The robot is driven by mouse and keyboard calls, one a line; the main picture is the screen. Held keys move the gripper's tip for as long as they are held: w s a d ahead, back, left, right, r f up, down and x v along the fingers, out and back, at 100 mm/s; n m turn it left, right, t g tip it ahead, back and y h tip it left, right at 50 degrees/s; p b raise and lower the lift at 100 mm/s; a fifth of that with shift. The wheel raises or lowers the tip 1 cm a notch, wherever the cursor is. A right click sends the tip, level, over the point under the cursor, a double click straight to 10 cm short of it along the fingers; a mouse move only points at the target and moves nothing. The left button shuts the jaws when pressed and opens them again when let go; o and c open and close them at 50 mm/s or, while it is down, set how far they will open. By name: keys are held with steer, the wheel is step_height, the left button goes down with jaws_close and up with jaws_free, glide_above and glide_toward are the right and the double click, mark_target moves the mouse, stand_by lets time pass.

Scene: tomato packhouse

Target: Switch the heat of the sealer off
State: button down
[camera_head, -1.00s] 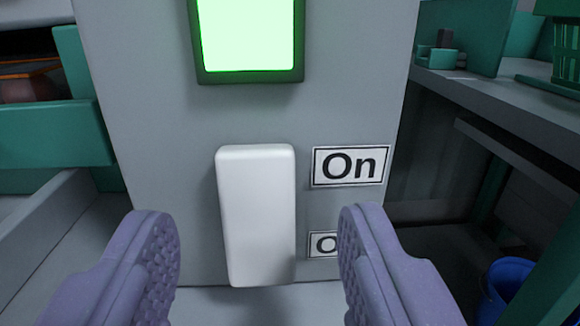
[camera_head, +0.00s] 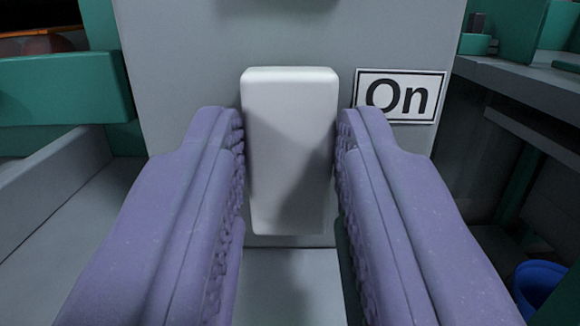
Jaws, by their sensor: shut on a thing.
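A white switch lever (camera_head: 290,150) stands out from the grey front panel of the sealer (camera_head: 200,60). Its upper end is level with the "On" label (camera_head: 400,95) on its right. My gripper (camera_head: 290,165) has its two purple padded fingers on either side of the lever, shut on it.
A green bar (camera_head: 60,100) and a grey ledge (camera_head: 50,190) lie at the left. A grey shelf (camera_head: 530,90) with green items stands at the right. A blue bucket (camera_head: 540,285) is at the lower right.

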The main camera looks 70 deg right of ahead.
steer(key=shift+f+h+b, duration=0.3)
steer(key=shift+f, duration=0.05)
steer(key=shift+r, duration=0.2)
steer(key=c, duration=0.8)
jaws_free()
steer(key=shift+c, duration=0.2)
steer(key=p+v, duration=0.2)
steer(key=v, duration=0.6)
steer(key=shift+d, duration=0.1)
